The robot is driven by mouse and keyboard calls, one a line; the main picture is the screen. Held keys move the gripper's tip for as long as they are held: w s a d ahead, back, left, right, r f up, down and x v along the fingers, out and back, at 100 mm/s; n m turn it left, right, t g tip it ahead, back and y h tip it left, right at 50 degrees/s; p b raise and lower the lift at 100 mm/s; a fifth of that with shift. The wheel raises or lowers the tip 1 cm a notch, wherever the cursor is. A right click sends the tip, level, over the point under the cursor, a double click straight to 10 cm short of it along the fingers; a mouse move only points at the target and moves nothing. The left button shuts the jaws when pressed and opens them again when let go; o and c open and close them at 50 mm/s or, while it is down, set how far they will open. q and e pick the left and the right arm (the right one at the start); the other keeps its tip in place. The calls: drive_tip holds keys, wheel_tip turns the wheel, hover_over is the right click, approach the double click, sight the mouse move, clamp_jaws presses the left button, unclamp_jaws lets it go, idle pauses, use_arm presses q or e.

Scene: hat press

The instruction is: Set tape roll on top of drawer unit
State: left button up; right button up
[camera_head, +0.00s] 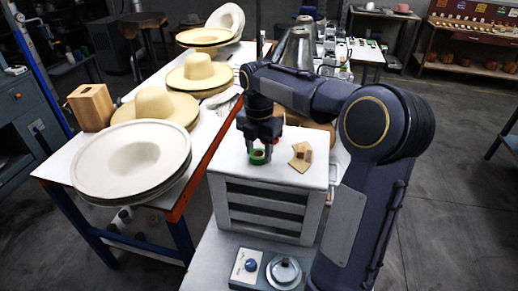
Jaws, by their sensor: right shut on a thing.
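The drawer unit (235,176) is a white box with dark open slots in its front, standing at the centre of the view. The tape roll (258,157) is a small green ring with a dark reddish middle. My right gripper (261,154) points down over the left part of the drawer unit's top and is shut on the tape roll. The roll is at or just above the top surface; I cannot tell whether it touches. The gripper's fingers hide part of the roll. My left gripper is not in view.
A tan wooden piece (300,157) lies on the unit's top, right of the roll. A device with a blue knob (251,265) and a round metal part (284,270) stand in front. A table with straw hats (155,104) and a wooden block (91,107) is at left.

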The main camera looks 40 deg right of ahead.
sight(259, 153)
drive_tip(key=shift+f, duration=0.1)
drive_tip(key=o, duration=1)
drive_tip(key=shift+c, duration=0.2)
wheel_tip(259, 153, up, 11)
drive_tip(key=s+a+m+t, duration=0.2)
drive_tip(key=s+a+m, duration=0.2)
drive_tip(key=s+m, duration=0.2)
drive_tip(key=s+a+f+m+t+y, duration=0.3)
drive_tip(key=s+a+f+m, duration=0.9)
drive_tip(key=s+m, duration=0.3)
drive_tip(key=shift+a+f+m+t+y+p, duration=0.35)
drive_tip(key=shift+f+m, duration=0.25)
drive_tip(key=shift+m, duration=0.4)
